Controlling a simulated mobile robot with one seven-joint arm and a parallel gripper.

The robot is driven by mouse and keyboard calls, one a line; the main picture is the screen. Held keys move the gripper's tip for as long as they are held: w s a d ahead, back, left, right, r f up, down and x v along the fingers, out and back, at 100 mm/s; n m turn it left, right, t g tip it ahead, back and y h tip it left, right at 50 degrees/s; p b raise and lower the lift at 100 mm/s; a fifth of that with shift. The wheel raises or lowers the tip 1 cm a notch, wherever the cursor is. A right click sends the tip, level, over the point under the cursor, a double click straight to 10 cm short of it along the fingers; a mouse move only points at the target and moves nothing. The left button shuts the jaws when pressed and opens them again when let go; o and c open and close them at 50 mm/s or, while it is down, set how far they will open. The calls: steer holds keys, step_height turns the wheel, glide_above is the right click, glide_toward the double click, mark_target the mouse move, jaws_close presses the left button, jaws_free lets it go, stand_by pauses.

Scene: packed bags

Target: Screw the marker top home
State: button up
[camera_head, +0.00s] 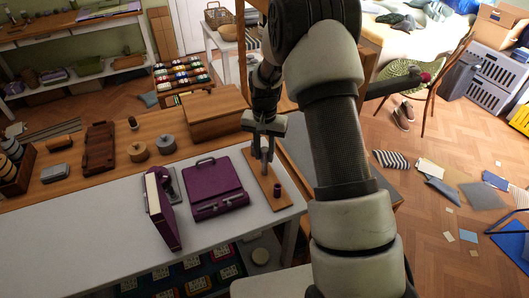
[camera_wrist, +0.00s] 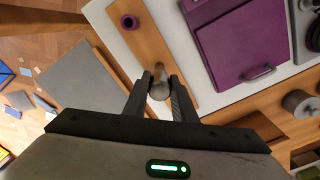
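A narrow wooden board (camera_head: 281,205) lies at the right end of the white table; it also shows in the wrist view (camera_wrist: 150,45). A short purple cylinder (camera_head: 277,189) stands on its near end. In the wrist view the purple cylinder (camera_wrist: 130,22) shows a dark open centre. My gripper (camera_head: 265,158) is over the board, behind the purple cylinder. In the wrist view my gripper (camera_wrist: 160,82) has its fingers close on both sides of a small grey rounded piece (camera_wrist: 159,88), with no clear gap. The lower end of the piece is hard to make out.
A purple case (camera_head: 216,187) lies left of the board, and another purple case (camera_head: 160,210) stands upright beside it. A wooden box (camera_head: 203,112) and two round grey-and-wood pieces stand behind. The near left of the white table (camera_head: 75,240) is bare.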

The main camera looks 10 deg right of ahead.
steer(key=shift+c, duration=1.4)
steer(key=m, duration=0.3)
steer(key=shift+a+m, duration=0.1)
steer(key=shift+m, duration=0.6)
steer(key=m, duration=0.2)
steer(key=shift+w+m, duration=0.1)
steer(key=shift+m, duration=0.2)
steer(key=m, duration=0.3)
steer(key=shift+r+m, duration=0.1)
steer(key=shift+m, duration=0.2)
